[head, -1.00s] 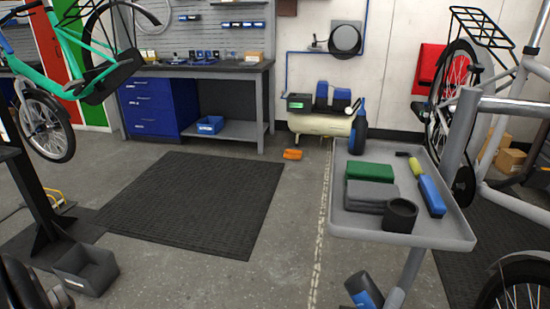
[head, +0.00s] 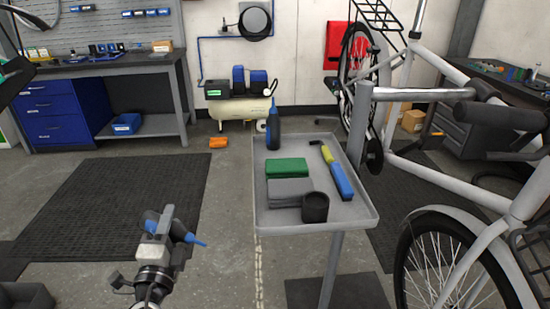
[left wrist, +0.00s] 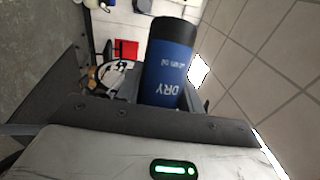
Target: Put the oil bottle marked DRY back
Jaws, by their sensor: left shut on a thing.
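The oil bottle (left wrist: 170,65) is blue with a black end. In the left wrist view its white word DRY reads upside down. In the head view the bottle (head: 182,232) shows as a small dark and blue shape with a blue tip pointing right, partly hidden by the gripper. My left gripper (head: 167,238) is shut on it, left of the grey tray and apart from it. An open black cup (head: 315,207) stands at the tray's front right. My right gripper is not in view.
The grey tray (head: 345,213) also carries a green box (head: 287,168), a grey block (head: 287,190), a blue and yellow tool (head: 341,182) and a dark bottle with a blue tip (head: 273,132). A bike (head: 440,255) stands close on the right.

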